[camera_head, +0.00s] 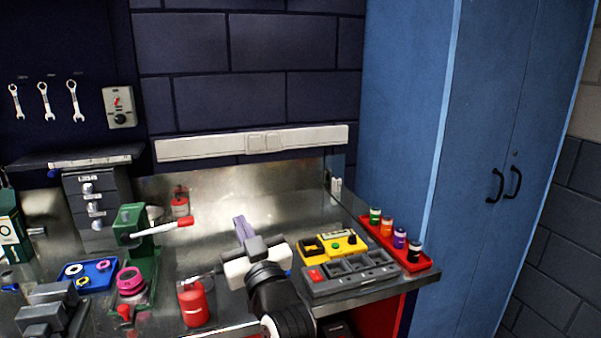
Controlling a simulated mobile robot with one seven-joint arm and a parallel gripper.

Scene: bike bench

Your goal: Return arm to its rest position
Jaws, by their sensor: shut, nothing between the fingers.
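My arm rises from the bottom middle, and its end, my gripper (243,222), points away from the camera over the metal workbench (290,222). The fingers look pale purple, lie close together and appear shut with nothing held. The white hand body and dark wrist hide part of the bench below. I cannot tell how high the fingers are above the bench top.
A red bottle (194,304) and a green vise-like tool (136,243) stand left of my arm. A grey tray (350,278), a yellow box (336,246) and a red tray (415,257) with several small bottles lie right. A blue cabinet (475,150) stands beyond.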

